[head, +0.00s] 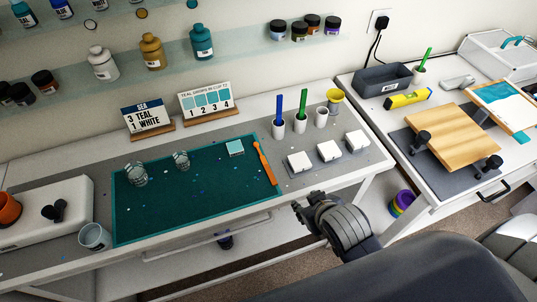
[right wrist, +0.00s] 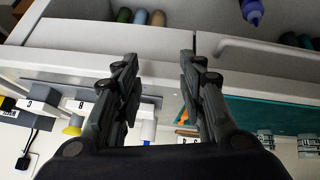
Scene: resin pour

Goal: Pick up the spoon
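An orange spoon-like tool (head: 264,163) lies along the right edge of the dark green mat (head: 200,205), its wider end toward the front. My right gripper (head: 303,211) is in front of the table's front edge, to the right of and nearer than the orange tool, and apart from it. In the right wrist view the two fingers of this gripper (right wrist: 159,62) stand wide apart with nothing between them. I cannot make out the spoon clearly in that view. My left gripper is not in view.
Several white blocks (head: 329,151) sit on grey pads right of the spoon. Behind them stand white cups (head: 299,125) with blue and green sticks. A drawer handle (right wrist: 265,50) shows in the right wrist view.

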